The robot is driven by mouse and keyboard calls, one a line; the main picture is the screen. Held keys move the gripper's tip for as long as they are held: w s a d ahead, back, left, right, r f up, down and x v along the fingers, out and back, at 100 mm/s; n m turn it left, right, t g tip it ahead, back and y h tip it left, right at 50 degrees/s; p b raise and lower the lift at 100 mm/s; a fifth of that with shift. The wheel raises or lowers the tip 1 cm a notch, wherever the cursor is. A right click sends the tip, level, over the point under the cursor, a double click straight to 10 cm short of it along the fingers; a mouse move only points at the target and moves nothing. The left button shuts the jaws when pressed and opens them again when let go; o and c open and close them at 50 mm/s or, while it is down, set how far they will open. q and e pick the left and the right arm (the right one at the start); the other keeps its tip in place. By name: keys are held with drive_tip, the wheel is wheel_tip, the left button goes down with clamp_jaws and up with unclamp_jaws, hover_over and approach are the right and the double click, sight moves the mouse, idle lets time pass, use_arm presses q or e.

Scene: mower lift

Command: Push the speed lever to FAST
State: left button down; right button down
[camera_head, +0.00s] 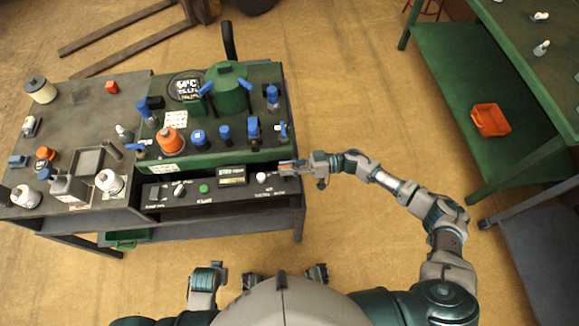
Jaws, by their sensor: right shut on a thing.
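A dark control panel (208,192) runs along the front of the green machine (208,95). It carries a small display (232,174), a green button (204,188) and a white round knob (262,177). My right gripper (286,168) reaches in from the right to the panel's right end, just right of the white knob. It is shut on a small piece with orange on it, apparently the speed lever; the fingers hide most of it. The FAST marking cannot be read. A grey and teal part of mine shows at the bottom, but no left fingers can be made out.
A dark bench (62,100) at left holds bottles, small boxes and a tray (89,160). Blue-capped fittings and an orange cap (168,140) stand on the machine. A green shelf table (450,75) with an orange bin (490,120) stands at right.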

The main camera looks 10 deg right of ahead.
drive_tip(key=c, duration=1.1)
unclamp_jaws()
drive_tip(key=shift+s+a, duration=0.1)
drive_tip(key=shift+a, duration=0.1)
drive_tip(key=shift+o, duration=0.3)
drive_tip(key=shift+a, duration=0.15)
drive_tip(key=d, duration=1.2)
drive_tip(key=shift+c, duration=0.3)
